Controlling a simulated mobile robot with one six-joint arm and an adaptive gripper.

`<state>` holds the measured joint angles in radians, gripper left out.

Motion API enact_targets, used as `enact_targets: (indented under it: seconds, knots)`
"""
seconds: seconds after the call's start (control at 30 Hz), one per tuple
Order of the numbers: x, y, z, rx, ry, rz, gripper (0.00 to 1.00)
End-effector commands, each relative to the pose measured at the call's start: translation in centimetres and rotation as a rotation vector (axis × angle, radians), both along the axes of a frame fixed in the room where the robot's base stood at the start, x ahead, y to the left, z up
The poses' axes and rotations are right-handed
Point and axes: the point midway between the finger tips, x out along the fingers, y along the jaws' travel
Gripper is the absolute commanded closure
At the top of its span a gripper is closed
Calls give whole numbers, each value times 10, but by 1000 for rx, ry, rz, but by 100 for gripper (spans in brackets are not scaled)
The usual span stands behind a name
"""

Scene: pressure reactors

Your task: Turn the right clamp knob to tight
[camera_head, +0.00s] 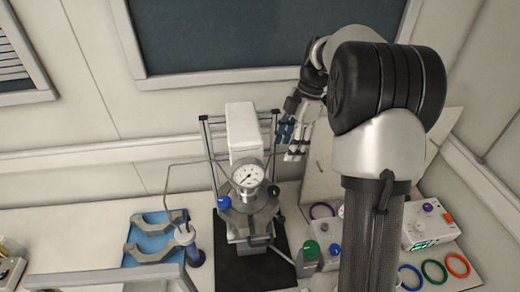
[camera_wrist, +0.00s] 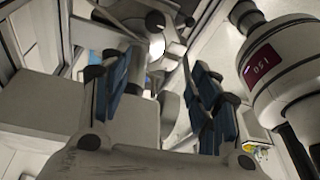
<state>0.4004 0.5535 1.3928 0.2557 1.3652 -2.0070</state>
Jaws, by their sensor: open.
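The reactor stands in the middle of the head view, with a white block (camera_head: 242,125) on top and a round pressure gauge (camera_head: 248,173) in front. A dark knob (camera_head: 274,191) sits on its right side, likely the right clamp knob; its setting cannot be read. A blue knob (camera_head: 224,202) is on the left side. My gripper (camera_head: 292,153) is above and right of the dark knob, apart from it. In the wrist view my gripper (camera_wrist: 156,75) is open, its blue-padded fingers either side of grey metal parts; a dark round part (camera_wrist: 155,20) shows beyond them.
A blue holder with grey half-rings (camera_head: 150,240) lies left of the reactor. A green-capped bottle (camera_head: 309,258) and a box with a blue knob (camera_head: 325,240) stand right. Coloured rings (camera_head: 434,271) lie at front right. A frame post (camera_head: 207,150) rises beside the reactor.

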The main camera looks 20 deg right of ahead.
Motion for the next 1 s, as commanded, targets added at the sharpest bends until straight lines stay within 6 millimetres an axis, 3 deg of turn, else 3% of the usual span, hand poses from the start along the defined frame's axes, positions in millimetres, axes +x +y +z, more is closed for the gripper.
enact_targets:
  seconds: [0.13, 0.33, 0.57, 1.0]
  knots:
    - [17, -26, -8, 71, -23, 166, 44]
    - [23, -35, -20, 109, -48, 259, 44]
    - [19, -23, -50, 111, -44, 264, 44]
    - [10, 13, -137, 109, -44, 262, 44]
